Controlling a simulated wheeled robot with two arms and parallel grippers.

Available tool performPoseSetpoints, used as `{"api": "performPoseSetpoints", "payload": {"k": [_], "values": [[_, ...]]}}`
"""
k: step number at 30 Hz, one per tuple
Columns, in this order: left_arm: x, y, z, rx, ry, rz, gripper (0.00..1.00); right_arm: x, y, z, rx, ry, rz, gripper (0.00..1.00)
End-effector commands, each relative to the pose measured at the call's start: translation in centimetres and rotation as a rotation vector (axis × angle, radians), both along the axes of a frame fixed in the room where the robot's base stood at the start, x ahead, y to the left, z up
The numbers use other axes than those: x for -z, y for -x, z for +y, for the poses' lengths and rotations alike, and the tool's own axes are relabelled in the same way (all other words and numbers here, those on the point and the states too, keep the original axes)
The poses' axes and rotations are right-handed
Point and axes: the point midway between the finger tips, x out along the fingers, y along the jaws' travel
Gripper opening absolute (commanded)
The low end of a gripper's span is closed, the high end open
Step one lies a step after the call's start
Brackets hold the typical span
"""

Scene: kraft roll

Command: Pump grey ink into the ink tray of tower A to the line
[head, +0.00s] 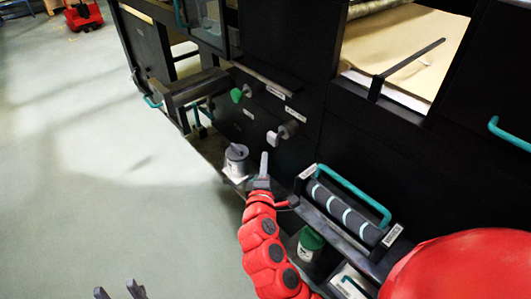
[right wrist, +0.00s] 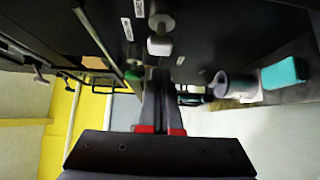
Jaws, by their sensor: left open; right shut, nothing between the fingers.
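My right gripper (head: 263,158) is shut and empty in front of the black press. In the right wrist view its fingers (right wrist: 158,75) lie together, with a pale grey knob (right wrist: 160,45) just beyond the tips. In the head view this knob (head: 273,138) is on the press front; a green knob (head: 237,95) is up and left of it. A grey pot (head: 237,153) stands left of the right gripper, apart from it. My left gripper (head: 119,292) is open and empty at the bottom edge. I cannot make out an ink tray, its line or any ink.
A dark roller unit with a teal handle (head: 352,195) lies right of my right arm. A green-topped pot (head: 311,239) stands below it. A dark block (head: 194,88) juts out at the press's left. A red machine (head: 83,15) is far off. The floor at left is clear.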

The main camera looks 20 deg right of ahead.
Motion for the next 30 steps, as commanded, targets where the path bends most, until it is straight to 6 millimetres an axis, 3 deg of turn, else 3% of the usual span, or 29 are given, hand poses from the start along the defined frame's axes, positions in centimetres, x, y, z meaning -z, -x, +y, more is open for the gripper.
{"api": "performPoseSetpoints", "payload": {"k": [9, 30], "values": [[0.3, 0.0, 0.0, 0.0, 0.0, 0.0, 0.52, 0.1, 3.9, 2.0, -0.003, 0.002, 0.001, 0.0], [0.3, 0.0, 0.0, 0.0, 0.0, 0.0, 0.52, 0.0, 4.3, 2.1, 0.0, 0.0, 0.0, 0.0]]}}
